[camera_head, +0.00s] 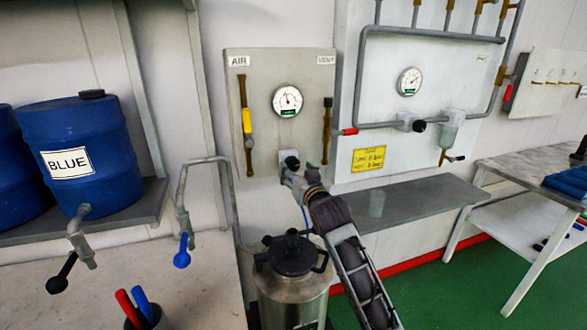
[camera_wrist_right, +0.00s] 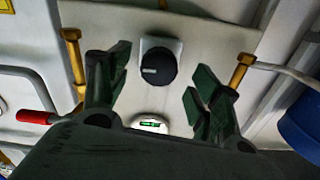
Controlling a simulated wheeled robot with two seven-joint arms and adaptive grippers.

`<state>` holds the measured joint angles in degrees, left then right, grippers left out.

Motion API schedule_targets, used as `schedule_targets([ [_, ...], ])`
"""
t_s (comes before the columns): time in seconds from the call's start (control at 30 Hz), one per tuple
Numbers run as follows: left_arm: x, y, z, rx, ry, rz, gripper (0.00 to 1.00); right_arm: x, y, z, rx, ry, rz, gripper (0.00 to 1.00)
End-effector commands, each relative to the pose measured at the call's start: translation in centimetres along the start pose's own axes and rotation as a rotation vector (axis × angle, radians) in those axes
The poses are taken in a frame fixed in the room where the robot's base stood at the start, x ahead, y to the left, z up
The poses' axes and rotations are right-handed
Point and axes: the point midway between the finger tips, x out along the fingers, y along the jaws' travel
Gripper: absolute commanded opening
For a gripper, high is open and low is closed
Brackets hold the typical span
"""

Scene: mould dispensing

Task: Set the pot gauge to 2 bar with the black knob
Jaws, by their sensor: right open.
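The pot gauge (camera_head: 288,100) is a round white dial with a green patch on the grey AIR/VENT panel; its reading is too small to tell. It also shows, partly hidden, in the right wrist view (camera_wrist_right: 150,123). The black knob (camera_wrist_right: 158,67) sits on a pale square plate below the gauge and has a small light mark. My right gripper (camera_wrist_right: 160,76) is open, its fingers to either side of the knob in the wrist view; I cannot tell whether they touch it. In the head view, my right gripper (camera_head: 291,170) covers part of the knob area. My left gripper is not in view.
A metal pot (camera_head: 291,292) stands below the panel. A yellow-handled AIR valve (camera_head: 246,122) and a brass VENT valve (camera_head: 327,130) flank the knob. A second gauge (camera_head: 410,81) and a black regulator knob (camera_head: 419,126) are on the right panel. A blue drum (camera_head: 110,135) stands left.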

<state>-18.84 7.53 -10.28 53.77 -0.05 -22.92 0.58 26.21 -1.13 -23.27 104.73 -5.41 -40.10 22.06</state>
Motion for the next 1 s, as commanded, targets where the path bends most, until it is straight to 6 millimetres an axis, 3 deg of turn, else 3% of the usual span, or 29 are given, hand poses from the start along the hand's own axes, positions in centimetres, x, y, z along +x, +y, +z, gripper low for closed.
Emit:
schedule_targets([
  [0.4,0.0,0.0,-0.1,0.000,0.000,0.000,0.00,2.9,0.0,0.0,-0.001,-0.001,0.000,0.63],
  [0.83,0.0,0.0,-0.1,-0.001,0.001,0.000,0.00,3.2,0.0,0.0,-0.001,0.000,0.000,0.63],
  [1.0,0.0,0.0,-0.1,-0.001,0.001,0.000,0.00,3.2,0.0,0.0,-0.001,0.000,0.000,0.43],
])
